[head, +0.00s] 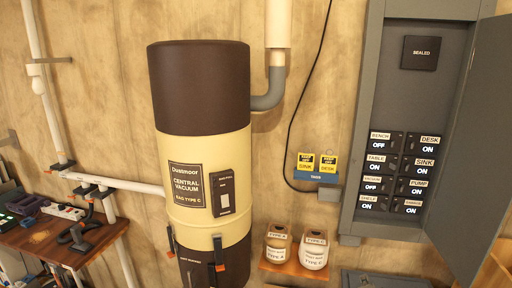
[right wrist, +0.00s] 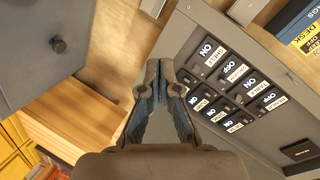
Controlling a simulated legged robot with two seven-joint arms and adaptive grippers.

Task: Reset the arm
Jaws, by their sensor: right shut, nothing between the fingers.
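My right gripper (right wrist: 159,70) shows in the right wrist view. Its two dark fingers meet at the tips, with nothing between them. It appears in front of the open grey breaker panel (head: 373,120), whose switches (right wrist: 228,82) show upside down there; I cannot tell the gap, but no contact is visible. I cannot make out the right gripper in the head view. The left gripper is in neither view. In the head view, the BENCH switch (head: 381,146) and the third switch down on the left (head: 373,186) read OFF; the others read ON.
The panel door (head: 475,135) hangs open at the right. A central vacuum (head: 202,160) stands left of the panel. Two jars (head: 315,252) sit on a small shelf, below yellow tags (head: 328,163). A cluttered workbench (head: 62,245) is at the left. A wooden box (right wrist: 75,112) shows near the gripper.

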